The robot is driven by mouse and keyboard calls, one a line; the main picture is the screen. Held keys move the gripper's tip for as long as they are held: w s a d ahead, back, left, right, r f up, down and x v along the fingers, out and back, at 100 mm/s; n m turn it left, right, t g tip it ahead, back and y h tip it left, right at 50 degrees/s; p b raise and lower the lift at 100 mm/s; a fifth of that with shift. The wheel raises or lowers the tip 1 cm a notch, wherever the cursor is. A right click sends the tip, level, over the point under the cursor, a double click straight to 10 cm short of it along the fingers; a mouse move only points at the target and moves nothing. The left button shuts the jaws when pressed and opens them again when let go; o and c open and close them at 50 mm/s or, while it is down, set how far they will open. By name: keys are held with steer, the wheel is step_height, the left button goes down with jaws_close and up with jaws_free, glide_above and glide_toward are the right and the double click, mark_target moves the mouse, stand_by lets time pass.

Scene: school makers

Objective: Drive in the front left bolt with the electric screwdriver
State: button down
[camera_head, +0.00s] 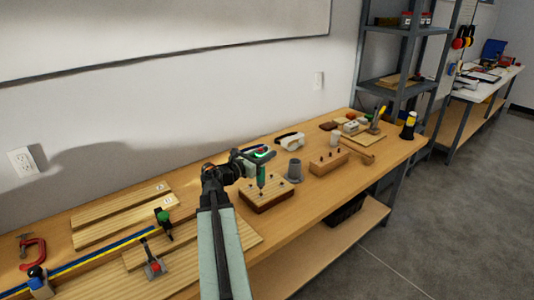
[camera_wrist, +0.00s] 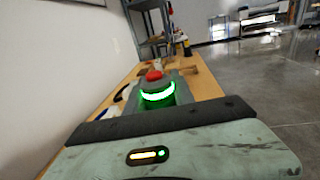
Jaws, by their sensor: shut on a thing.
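My gripper (camera_head: 262,155) is shut on the electric screwdriver (camera_head: 261,174), which it holds upright over the wooden block (camera_head: 267,203) on the workbench. The screwdriver has a green body and a lit green ring at its top. In the wrist view its red cap and lit green ring (camera_wrist: 157,95) show beyond my gripper. The screwdriver's tip is at or just above the block's top. Small dark bolts stand in the block, but I cannot tell whether the tip touches the front left one.
A grey cup (camera_head: 294,171) stands just right of the block. Another wooden block (camera_head: 328,164) with dark pieces is further right. A white object (camera_head: 291,140) lies behind. Boards (camera_head: 120,215), a red clamp (camera_head: 33,252) and other tools lie to the left. The wall runs along the back.

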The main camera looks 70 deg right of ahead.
steer(key=shift+f+b, duration=0.9)
stand_by(3.3)
steer(key=shift+r, duration=0.1)
step_height(320, 180, up, 6)
steer(key=p, duration=0.6)
